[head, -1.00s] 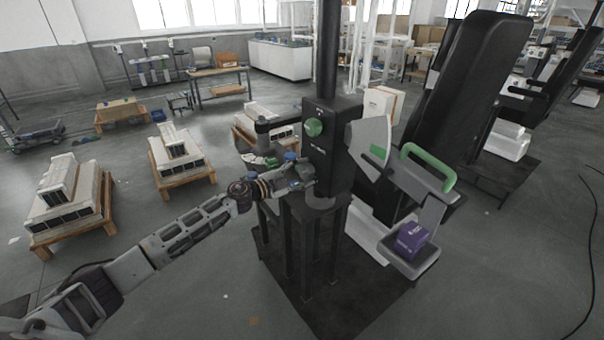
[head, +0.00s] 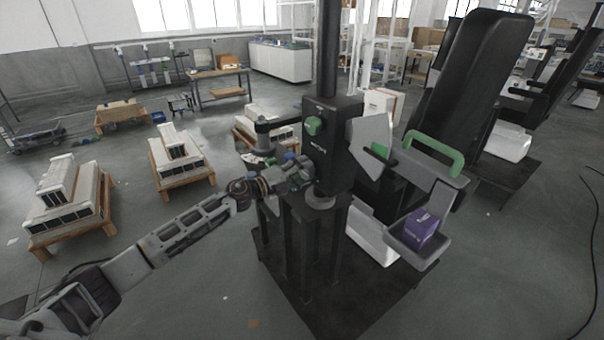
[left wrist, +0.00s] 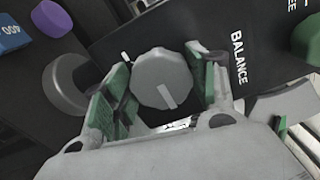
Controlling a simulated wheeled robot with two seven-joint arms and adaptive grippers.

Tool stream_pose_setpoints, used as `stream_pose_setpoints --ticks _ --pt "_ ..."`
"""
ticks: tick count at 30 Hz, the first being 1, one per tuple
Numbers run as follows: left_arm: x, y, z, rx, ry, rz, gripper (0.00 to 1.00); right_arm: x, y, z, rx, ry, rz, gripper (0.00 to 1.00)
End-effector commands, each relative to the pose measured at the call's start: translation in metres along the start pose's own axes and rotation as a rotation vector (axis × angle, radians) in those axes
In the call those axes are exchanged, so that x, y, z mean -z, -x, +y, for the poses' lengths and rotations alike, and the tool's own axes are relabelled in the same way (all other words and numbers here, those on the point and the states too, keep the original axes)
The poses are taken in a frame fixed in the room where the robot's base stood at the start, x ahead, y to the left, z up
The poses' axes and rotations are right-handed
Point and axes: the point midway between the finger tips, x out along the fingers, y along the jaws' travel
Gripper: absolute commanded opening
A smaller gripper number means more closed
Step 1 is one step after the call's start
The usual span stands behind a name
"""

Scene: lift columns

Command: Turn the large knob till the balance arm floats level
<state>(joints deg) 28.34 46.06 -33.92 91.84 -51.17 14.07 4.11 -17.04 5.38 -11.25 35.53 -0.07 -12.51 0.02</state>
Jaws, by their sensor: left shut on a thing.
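The large grey knob (left wrist: 160,76), with a pale pointer line, sits on the black housing beside the word BALANCE in the left wrist view. My left gripper (left wrist: 158,95) has its green-padded fingers on either side of it, shut on it. In the head view, my left gripper (head: 302,176) reaches the housing (head: 334,158) and hides the knob. The balance arm (head: 411,172) extends right from the housing, sloping down a little in the picture. It carries a green handle (head: 434,150) and a low tray (head: 428,255) with a purple box (head: 417,231). My right gripper is not in view.
A green knob (head: 313,126) is on the housing above my gripper. A dark padded column (head: 474,75) stands behind the arm. Open floor lies at right.

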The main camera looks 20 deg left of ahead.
Motion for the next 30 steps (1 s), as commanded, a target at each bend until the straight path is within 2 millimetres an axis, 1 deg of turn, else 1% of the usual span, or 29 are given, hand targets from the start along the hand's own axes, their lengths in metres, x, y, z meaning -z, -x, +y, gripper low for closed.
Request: stream_pose_setpoints --ticks 1,6,17,18,22,30 --pt "0.0018 0.0001 0.0027 -0.003 -0.013 0.003 0.34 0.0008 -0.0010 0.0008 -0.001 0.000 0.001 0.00" --pt "0.0018 0.0001 0.0027 -0.004 -0.040 0.003 0.34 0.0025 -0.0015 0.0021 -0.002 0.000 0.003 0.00" --pt "0.0020 0.0002 0.0029 -0.005 -0.042 0.004 0.34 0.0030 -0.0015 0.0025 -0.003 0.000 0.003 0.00" --pt "0.0020 0.0002 0.0029 -0.005 -0.042 0.004 0.63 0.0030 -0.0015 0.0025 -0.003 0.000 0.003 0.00" --pt "0.0014 0.0002 0.0022 -0.003 -0.042 0.003 0.79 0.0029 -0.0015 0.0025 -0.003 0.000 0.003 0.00" --pt "0.0007 0.0001 0.0009 -0.002 -0.043 0.001 0.79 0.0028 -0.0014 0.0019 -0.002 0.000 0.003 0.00"
